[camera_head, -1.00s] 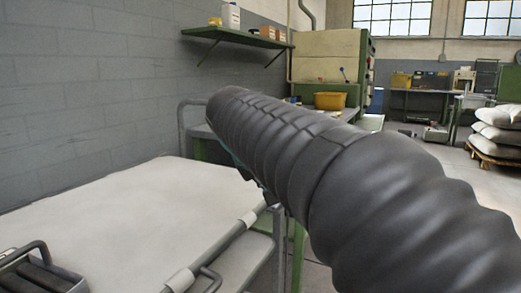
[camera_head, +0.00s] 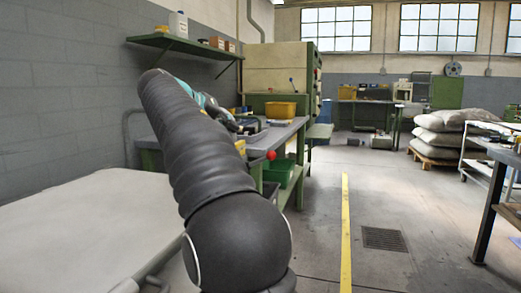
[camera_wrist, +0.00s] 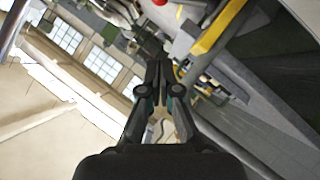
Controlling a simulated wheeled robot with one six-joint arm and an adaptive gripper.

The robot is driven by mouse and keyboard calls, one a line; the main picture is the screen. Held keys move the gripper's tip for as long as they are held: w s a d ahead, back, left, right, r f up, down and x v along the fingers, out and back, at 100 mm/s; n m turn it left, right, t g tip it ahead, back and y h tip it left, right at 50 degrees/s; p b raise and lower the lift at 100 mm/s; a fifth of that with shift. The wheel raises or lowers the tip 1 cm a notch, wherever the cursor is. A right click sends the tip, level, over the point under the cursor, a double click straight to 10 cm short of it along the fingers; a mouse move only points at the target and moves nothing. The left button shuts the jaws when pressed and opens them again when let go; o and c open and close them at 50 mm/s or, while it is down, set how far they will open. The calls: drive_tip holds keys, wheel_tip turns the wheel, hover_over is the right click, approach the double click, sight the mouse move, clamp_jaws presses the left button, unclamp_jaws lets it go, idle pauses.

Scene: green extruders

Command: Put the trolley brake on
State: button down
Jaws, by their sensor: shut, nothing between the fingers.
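A trolley (camera_head: 75,225) with a flat white top fills the lower left of the head view. Parts of its grey tubular frame show at its edges. Its wheels and brake are out of view. My gripper (camera_wrist: 158,68) shows in the wrist view with its dark fingers together and nothing between them. It is in the air, touching nothing that I can see. In the head view my arm reaches forward over the trolley's right side, and the gripper itself cannot be made out clearly.
A workbench (camera_head: 263,141) with a yellow bin (camera_head: 281,110) stands ahead, with a red knob (camera_head: 271,155) and a green bin (camera_head: 279,171) at its side. A green shelf (camera_head: 176,43) hangs on the left wall. The floor (camera_head: 385,205) right of the yellow line is open.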

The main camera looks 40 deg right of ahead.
drive_tip(key=b, duration=0.2)
hover_over(260, 161)
drive_tip(key=s+a, duration=0.1)
drive_tip(key=a, duration=0.1)
wheel_tip(260, 161, down, 6)
drive_tip(key=shift+s+d+f, duration=0.4)
drive_tip(key=shift+d+f, duration=0.25)
drive_tip(key=shift+f, duration=0.1)
drive_tip(key=shift+f+b, duration=0.1)
drive_tip(key=shift+b, duration=0.2)
